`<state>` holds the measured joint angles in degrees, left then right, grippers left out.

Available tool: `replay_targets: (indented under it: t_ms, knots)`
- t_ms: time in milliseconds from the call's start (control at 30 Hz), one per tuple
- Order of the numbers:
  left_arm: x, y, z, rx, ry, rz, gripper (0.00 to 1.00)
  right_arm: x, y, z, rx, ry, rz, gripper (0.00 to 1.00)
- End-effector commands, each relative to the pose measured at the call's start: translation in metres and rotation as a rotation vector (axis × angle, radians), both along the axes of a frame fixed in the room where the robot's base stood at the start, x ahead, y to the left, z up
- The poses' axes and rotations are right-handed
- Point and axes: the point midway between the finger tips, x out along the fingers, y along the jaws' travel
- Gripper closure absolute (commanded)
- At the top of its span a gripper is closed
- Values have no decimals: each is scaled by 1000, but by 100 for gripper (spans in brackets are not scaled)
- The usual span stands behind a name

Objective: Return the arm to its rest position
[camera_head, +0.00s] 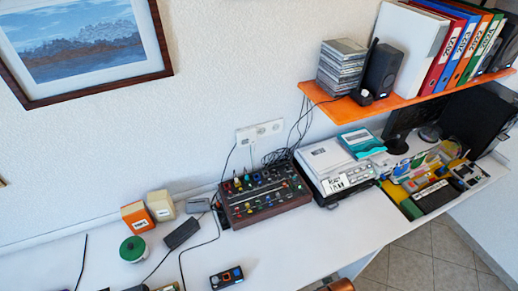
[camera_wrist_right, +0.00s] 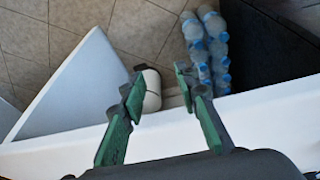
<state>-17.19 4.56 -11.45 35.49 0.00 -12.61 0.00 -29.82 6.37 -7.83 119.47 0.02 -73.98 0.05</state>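My right gripper (camera_wrist_right: 157,83) shows in the right wrist view with its two green-padded fingers spread apart. It is open, and nothing is held between the fingers. The fingers lie across the view of a white surface edge (camera_wrist_right: 70,150), with tiled floor beyond. My left gripper is not in view. In the head view no gripper can be made out; a copper-coloured rounded part (camera_head: 341,285) shows at the bottom edge, and I cannot tell what it is.
A white desk (camera_head: 290,250) holds a mixer (camera_head: 262,197), a grey machine (camera_head: 335,170) and small items. An orange shelf (camera_head: 405,100) above carries stacked discs (camera_head: 342,66) and binders (camera_head: 462,45).

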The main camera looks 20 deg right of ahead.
Motion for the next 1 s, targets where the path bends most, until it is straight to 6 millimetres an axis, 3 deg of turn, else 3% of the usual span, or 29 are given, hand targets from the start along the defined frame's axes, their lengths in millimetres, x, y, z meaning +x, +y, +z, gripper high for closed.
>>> replay_targets:
  t_ms: [267,400,600,800,1000]
  knots:
    - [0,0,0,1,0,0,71,-27,7,-139,12,61,25,71]
    - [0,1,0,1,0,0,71,-60,11,-207,17,93,40,71]
    - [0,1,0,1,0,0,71,-127,13,-285,22,135,64,71]
    - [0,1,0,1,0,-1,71,-194,11,-328,24,169,82,71]
    - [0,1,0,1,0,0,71,-226,9,-341,25,181,92,71]
